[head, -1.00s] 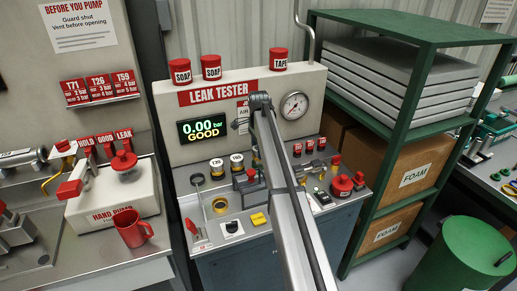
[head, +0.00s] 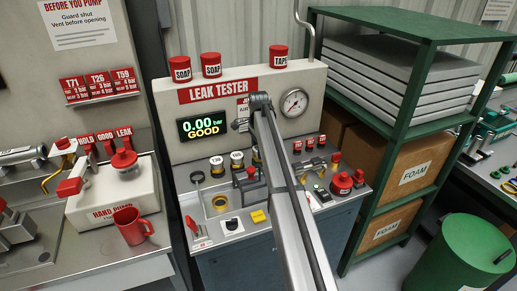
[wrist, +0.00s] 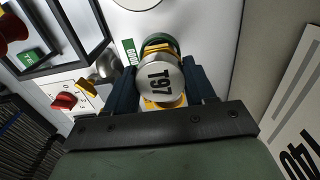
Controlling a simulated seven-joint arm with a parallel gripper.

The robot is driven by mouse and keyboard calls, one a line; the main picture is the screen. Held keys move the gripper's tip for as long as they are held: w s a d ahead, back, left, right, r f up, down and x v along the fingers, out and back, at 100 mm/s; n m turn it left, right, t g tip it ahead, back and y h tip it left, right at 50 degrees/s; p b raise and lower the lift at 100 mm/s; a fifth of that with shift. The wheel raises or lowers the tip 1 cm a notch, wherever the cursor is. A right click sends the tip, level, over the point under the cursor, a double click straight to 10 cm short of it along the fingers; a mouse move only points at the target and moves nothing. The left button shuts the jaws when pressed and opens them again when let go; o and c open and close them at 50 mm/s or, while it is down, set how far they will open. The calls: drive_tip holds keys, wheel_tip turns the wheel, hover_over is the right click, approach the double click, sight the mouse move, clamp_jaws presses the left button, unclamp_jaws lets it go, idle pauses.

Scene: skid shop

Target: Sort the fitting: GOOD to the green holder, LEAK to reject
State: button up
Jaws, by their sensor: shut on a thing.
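In the wrist view my gripper (wrist: 160,82) is shut on the fitting (wrist: 158,82), a round metal piece marked T97. A green ring (wrist: 160,38) shows just behind the fitting, with a green GOOD label (wrist: 130,52) beside it. I cannot tell whether the fitting touches the ring. In the head view my arm hides the gripper and the fitting. The leak tester (head: 190,88) display (head: 203,128) reads 0.00 bar GOOD. I cannot make out a reject place.
A red mug (head: 130,225) stands at the left. A green shelf rack (head: 412,95) and green drum (head: 465,250) are at the right.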

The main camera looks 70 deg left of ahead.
drive_tip(key=shift+f, duration=0.4)
drive_tip(key=o, duration=0.9)
drive_tip(key=shift+o, duration=0.4)
drive_tip(key=shift+o, duration=1.4)
drive_tip(key=shift+r, duration=1.6)
drive_tip(key=shift+r, duration=2.95)
